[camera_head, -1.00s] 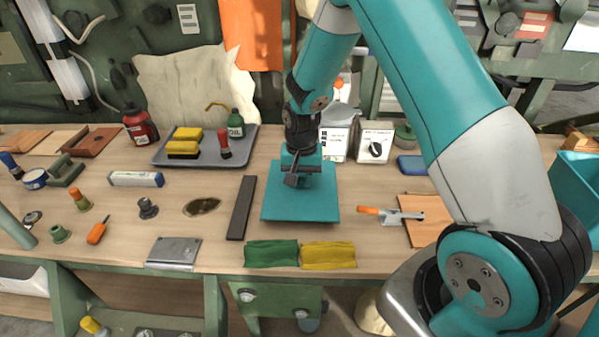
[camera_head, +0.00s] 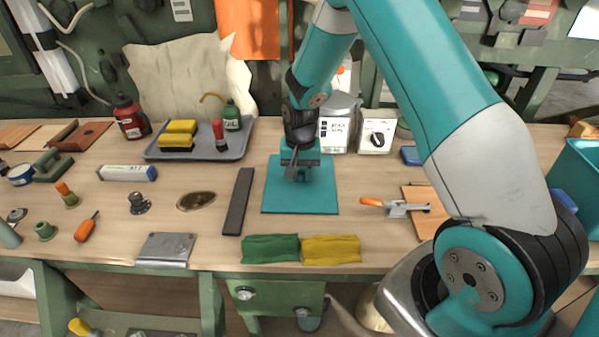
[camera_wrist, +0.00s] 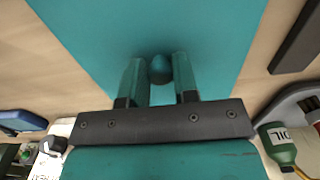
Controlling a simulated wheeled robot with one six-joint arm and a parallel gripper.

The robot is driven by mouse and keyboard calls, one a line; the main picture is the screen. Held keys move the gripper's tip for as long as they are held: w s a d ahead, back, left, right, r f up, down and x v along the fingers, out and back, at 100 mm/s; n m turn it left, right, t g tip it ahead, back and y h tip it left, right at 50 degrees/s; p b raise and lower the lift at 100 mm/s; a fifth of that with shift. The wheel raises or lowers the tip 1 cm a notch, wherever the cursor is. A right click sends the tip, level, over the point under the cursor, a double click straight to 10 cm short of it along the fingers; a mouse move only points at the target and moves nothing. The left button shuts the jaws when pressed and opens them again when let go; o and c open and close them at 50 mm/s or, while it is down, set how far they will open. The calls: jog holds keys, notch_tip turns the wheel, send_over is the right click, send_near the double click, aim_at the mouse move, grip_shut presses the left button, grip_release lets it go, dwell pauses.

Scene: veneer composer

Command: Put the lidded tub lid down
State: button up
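The lid is a flat teal square plate (camera_head: 318,198) with a round teal knob. It lies flat at the middle of the workbench, on the top or barely above it; I cannot tell which. My gripper (camera_head: 298,172) is over the lid's back half, pointing down. The lid (camera_wrist: 215,35) fills the middle of that view. An open teal tub (camera_head: 580,170) stands at the right edge, partly cut off.
A dark bar (camera_head: 238,203) lies left of the lid. Green (camera_head: 270,248) and yellow (camera_head: 330,248) cloths lie in front.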

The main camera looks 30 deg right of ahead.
aim_at(300, 173)
jog(key=o, duration=0.3)
notch_tip(300, 173, up, 12)
jog(key=s+a+r+n+y, duration=0.2)
jog(key=s+a+r+n, duration=0.3)
jog(key=s+a+r, duration=0.4)
jog(key=s+a+r+n, duration=0.1)
jog(key=s+a+n, duration=0.2)
jog(key=s, duration=0.3)
jog(key=s+a+r+n+y, duration=0.1)
jog(key=s+a+r+n, duration=0.1)
jog(key=s, duration=0.3)
jog(key=s+a+r+n+y, duration=0.1)
jog(key=s+a+n, duration=0.3)
jog(key=s, duration=0.2)
jog(key=shift+s+a+r+p, duration=0.2)
jog(key=shift+s+r+p, duration=0.05)
jog(key=shift+s+p, duration=0.1)
notch_tip(300, 173, up, 8)
jog(key=p, duration=0.8)
jog(key=shift+r, duration=0.25)
